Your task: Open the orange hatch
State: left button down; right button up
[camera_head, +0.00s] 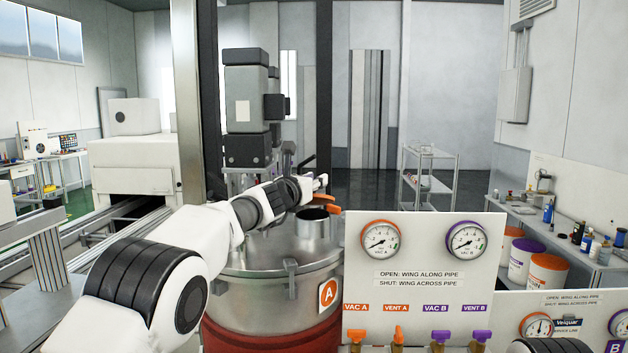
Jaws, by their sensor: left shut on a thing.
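The steel tank A (270,259) stands in the middle, with a short round neck (312,232) on its lid. The orange hatch (325,201) shows as small orange parts just above and behind this neck. My left arm reaches in from the left over the tank lid. My left gripper (315,189) is shut on the orange hatch at its upper part. The gripper covers some of the hatch, so how far it is tilted is hard to tell. The neck's top looks dark. My right gripper is out of view.
A white panel (420,291) with two gauges and orange and purple valve handles stands right of the tank. A grey mixer column (246,110) rises behind the lid. Dark and steel posts flank it. A side bench (560,235) holds bottles at the right.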

pick_arm(q)
jog(key=shift+f, duration=0.25)
dwell(0.5)
jog(key=c, duration=1.3)
grip_release()
jog(key=shift+o, duration=0.7)
jog(key=shift+w+a+f, duration=0.1)
jog(key=shift+w+f, duration=0.15)
jog(key=shift+w, duration=0.25)
jog(key=shift+r, duration=0.1)
jog(key=shift+s+r, duration=0.1)
jog(key=shift+s, duration=0.05)
jog(key=v, duration=1.2)
